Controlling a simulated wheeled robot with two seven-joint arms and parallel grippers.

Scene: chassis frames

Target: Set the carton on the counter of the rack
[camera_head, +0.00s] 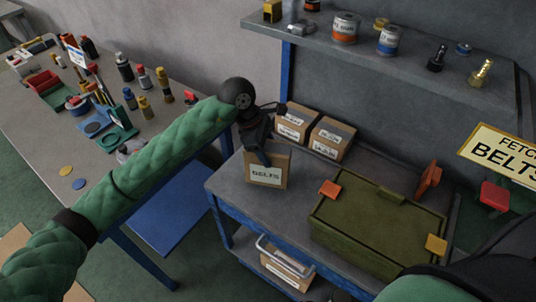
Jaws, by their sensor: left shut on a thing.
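The carton (266,172) is a small brown box with a white label reading BELTS. My left gripper (263,156) reaches down from above and is shut on the carton's top. The carton is upright over the left part of the grey counter (236,194) of the blue-framed rack. I cannot tell whether its base touches the counter or hangs just above it. My right gripper is out of view.
Two cartons (294,123) (332,139) stand behind on the counter. A green case (375,220) fills its right part. Above is a shelf (390,62) with cans; below, a carton (285,268). A cluttered table (60,140) and a FETCH BELTS sign (505,155) flank the rack.

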